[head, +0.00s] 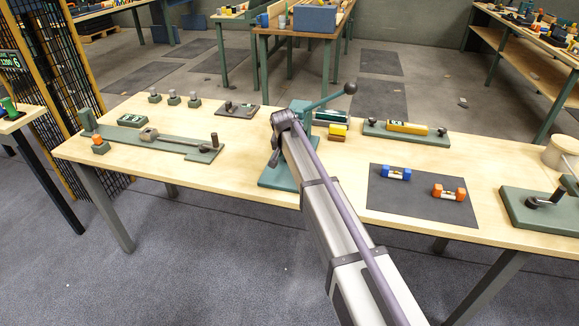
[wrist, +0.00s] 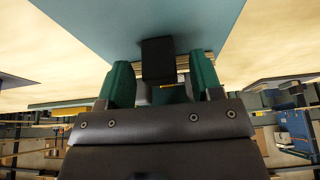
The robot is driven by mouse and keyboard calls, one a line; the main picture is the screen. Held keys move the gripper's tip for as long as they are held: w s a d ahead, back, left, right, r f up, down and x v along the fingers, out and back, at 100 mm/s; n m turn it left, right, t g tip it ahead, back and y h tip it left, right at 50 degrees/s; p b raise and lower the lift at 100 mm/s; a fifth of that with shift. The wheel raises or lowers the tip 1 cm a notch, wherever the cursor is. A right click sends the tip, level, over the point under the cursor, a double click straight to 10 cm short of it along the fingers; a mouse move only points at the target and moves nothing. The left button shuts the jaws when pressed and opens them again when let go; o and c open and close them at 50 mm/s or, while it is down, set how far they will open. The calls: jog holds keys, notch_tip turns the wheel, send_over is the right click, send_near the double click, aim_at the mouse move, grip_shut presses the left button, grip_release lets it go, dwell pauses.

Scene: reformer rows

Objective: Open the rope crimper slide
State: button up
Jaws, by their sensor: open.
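A teal bench device with a flat base (head: 275,175) and a long lever ending in a black ball (head: 351,88) stands mid-table in the head view. It is probably the rope crimper; no label is readable, and my arm hides much of it. My gripper (wrist: 160,62) shows two green fingers, spread apart, in the wrist view. A black block (wrist: 157,58) stands between them, below a pale blue plate (wrist: 200,18). I cannot tell whether the fingers touch the block or whether it is the slide. In the head view, the fingers are not clear beside the device.
A green rail fixture (head: 205,153) lies left, with small pegs (head: 173,97) behind it. A dark mat (head: 415,205) with blue and orange clamp-like pieces lies right. A green fixture with a yellow block (head: 407,127) is behind; another (head: 540,210) stands far right. Bare wood shows between.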

jog(key=shift+w+f, duration=0.2)
jog(key=shift+f, duration=0.35)
jog(key=shift+r, duration=0.15)
jog(key=shift+c, duration=0.2)
grip_shut()
